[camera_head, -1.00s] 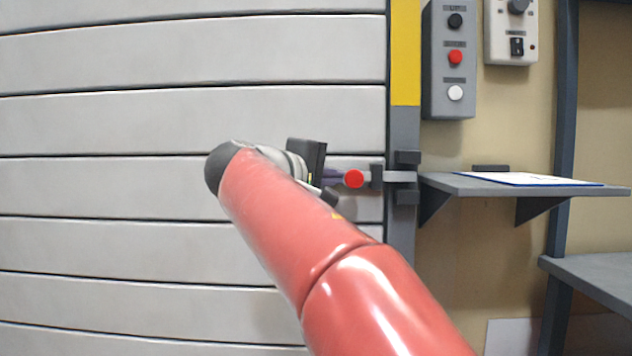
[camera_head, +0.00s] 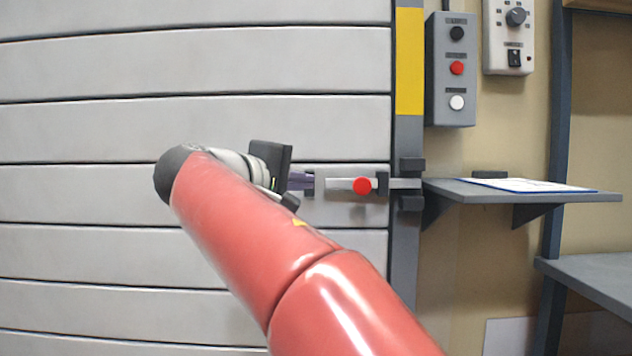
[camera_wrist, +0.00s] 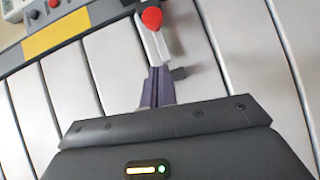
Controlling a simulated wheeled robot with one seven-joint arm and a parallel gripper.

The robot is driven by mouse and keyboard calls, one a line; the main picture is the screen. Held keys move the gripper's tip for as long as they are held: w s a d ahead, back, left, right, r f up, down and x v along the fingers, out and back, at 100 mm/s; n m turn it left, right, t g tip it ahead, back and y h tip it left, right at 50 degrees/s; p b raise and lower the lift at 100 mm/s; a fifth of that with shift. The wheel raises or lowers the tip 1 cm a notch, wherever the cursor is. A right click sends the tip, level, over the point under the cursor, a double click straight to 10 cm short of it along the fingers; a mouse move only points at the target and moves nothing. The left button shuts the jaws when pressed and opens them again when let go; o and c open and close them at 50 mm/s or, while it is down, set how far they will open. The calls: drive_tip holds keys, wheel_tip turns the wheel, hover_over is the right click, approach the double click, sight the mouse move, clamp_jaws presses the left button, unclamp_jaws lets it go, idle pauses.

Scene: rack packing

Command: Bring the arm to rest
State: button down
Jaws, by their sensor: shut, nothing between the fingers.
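My gripper (camera_head: 308,182) is in front of the slatted grey shutter, its fingers pointing right. It is shut and holds nothing. In the wrist view its purple-grey fingers (camera_wrist: 157,86) lie together, pointing up at a sliding bolt (camera_wrist: 152,40) with a red knob. In the head view the bolt (camera_head: 340,184) lies level across the shutter's edge, its right end at the brackets on the post. The bolt's red knob (camera_head: 362,186) is just right of my fingertips. A small gap shows between fingertips and bolt in the head view.
A control box (camera_head: 450,70) with black, red and white buttons hangs beside the yellow-and-grey post (camera_head: 409,60). A second box (camera_head: 508,35) has a dial. A wall shelf (camera_head: 470,190) holds a paper sheet (camera_head: 530,185). A grey surface (camera_head: 590,275) is lower right.

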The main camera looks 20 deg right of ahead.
drive_tip(key=v, duration=0.4)
drive_tip(key=s+d+f+g+y+p, duration=0.1)
drive_tip(key=s+d+f+y, duration=0.2)
drive_tip(key=s+f, duration=0.35)
drive_tip(key=s+d+f+g+y+p, duration=0.2)
drive_tip(key=s+d+f+y, duration=0.15)
drive_tip(key=f, duration=0.65)
drive_tip(key=s+a+f+m+y, duration=0.2)
drive_tip(key=s+f, duration=0.4)
drive_tip(key=f, duration=0.3)
drive_tip(key=s+a+f+m+g+y+p, duration=0.1)
drive_tip(key=s+a+f+m+y, duration=0.1)
drive_tip(key=s+f+y, duration=0.3)
wheel_tip(320, 180, down, 4)
drive_tip(key=shift+s+f+m, duration=0.1)
drive_tip(key=shift+s+m, duration=0.8)
drive_tip(key=shift+a, duration=0.2)
